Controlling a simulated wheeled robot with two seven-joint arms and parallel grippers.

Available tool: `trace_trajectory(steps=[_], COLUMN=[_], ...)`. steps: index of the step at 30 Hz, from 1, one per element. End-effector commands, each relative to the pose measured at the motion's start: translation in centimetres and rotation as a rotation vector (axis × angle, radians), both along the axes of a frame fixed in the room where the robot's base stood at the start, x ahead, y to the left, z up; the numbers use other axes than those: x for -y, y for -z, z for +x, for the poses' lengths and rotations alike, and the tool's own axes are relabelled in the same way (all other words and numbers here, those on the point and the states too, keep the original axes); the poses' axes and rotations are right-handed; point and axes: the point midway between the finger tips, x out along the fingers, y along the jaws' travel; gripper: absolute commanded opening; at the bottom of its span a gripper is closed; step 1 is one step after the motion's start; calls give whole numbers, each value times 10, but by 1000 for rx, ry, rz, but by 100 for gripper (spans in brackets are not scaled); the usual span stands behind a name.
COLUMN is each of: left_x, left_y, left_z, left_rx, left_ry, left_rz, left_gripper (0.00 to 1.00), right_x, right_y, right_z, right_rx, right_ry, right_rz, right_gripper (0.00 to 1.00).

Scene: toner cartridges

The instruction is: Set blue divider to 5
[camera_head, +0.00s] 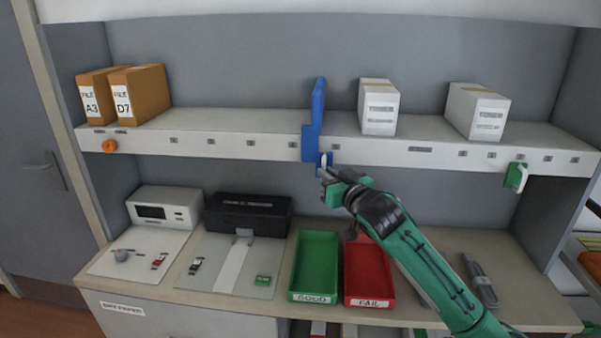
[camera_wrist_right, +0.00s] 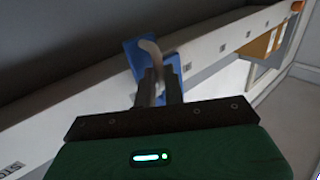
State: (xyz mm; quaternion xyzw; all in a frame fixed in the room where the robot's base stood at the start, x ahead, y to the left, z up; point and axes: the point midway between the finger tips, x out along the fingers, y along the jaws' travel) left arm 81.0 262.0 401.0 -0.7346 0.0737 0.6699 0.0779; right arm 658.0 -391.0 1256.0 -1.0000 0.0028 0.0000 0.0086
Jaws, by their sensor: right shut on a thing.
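The blue divider (camera_head: 318,105) stands upright on the shelf, with its lower part hanging over the shelf's white front edge. It sits between the brown files on the left and the white toner boxes on the right. My right gripper (camera_head: 326,172) is at the divider's lower front part and is shut on it. In the right wrist view the divider (camera_wrist_right: 133,50) shows behind the two dark fingers (camera_wrist_right: 160,88), with a pale curved piece between them. The labels along the shelf edge (camera_head: 230,143) are too small to read. My left gripper is not in view.
Two brown files (camera_head: 141,93) stand at the shelf's left end. White toner boxes (camera_head: 379,108) (camera_head: 477,111) stand to the right of the divider. An orange knob (camera_head: 109,146) and a green clip (camera_head: 516,177) are on the shelf edge. Green (camera_head: 314,297) and red (camera_head: 369,300) trays lie below.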

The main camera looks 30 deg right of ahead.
Motion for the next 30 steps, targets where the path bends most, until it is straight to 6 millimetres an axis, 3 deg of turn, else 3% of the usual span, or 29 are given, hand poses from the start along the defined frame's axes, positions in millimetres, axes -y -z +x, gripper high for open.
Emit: trace_trajectory(steps=[7,20,21,24,30], left_x=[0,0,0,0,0], left_y=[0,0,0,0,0], left_z=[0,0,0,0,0], left_rx=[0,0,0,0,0], left_ry=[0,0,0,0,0], left_rz=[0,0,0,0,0], left_gripper=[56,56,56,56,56], right_x=[22,27,27,27,27], right_y=[1,1,1,1,1], right_z=[-15,-18,-18,-18,-18], right_rx=[-3,-3,-3,-3,-1], right_ry=[0,2,2,2,1], right_rz=[-1,0,0,0,0], right_gripper=[0,0,14,33,33])
